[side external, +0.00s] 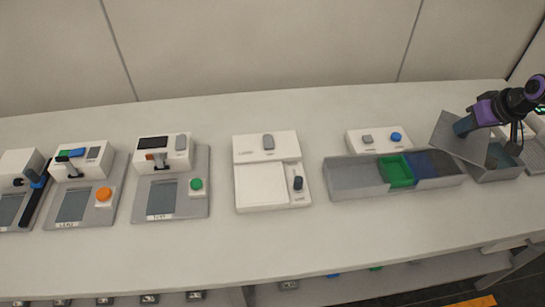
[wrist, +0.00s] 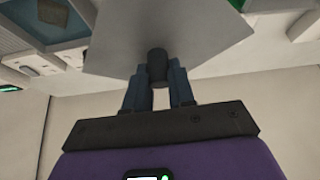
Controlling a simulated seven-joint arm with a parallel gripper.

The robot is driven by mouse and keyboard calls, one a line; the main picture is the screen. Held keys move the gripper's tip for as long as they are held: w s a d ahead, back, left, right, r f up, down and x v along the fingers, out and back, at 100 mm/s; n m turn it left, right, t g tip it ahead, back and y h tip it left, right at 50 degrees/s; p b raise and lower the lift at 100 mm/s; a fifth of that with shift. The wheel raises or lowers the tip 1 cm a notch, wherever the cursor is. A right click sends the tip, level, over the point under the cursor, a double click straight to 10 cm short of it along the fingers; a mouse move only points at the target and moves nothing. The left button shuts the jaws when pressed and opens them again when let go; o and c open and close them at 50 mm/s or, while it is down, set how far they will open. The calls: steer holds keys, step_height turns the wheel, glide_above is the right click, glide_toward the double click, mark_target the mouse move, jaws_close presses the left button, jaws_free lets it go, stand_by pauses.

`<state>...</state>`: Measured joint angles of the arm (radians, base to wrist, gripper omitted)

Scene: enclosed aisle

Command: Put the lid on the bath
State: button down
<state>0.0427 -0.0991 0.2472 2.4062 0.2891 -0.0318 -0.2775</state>
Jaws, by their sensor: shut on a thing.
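The lid (side external: 455,140) is a grey square plate with a dark knob (wrist: 157,66). My gripper (side external: 468,124) is shut on the knob, and its two blue-grey fingers (wrist: 157,88) show on both sides of it in the wrist view. The lid is steeply tilted and held in the air. The bath (side external: 497,174) appears to be the grey open box at the right of the side view. The lid is in front of its left part and hides some of it. In the wrist view the lid (wrist: 195,32) fills the top middle.
A grey tray (side external: 352,178) with green and blue compartments stands left of the bath. A white box with buttons (side external: 378,138) is behind it. White devices (side external: 271,190) line the bench further left. In the wrist view a teal basin (wrist: 75,30) holds a brownish piece. The front bench strip is clear.

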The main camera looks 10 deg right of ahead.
steer(key=w+a+f+n+y, duration=0.2)
steer(key=w+a+f+n, duration=0.15)
steer(key=w+a, duration=0.85)
steer(key=n+g+y, duration=0.2)
steer(key=n, duration=0.3)
glide_above(317, 142)
steer(key=s+d, duration=0.2)
step_height(317, 142, down, 4)
steer(key=r, duration=0.1)
steer(key=shift+f, duration=4.25)
steer(key=shift+f, duration=0.1)
steer(key=c, duration=1)
jaws_free()
steer(key=shift+o, duration=0.2)
steer(key=v, duration=1.2)
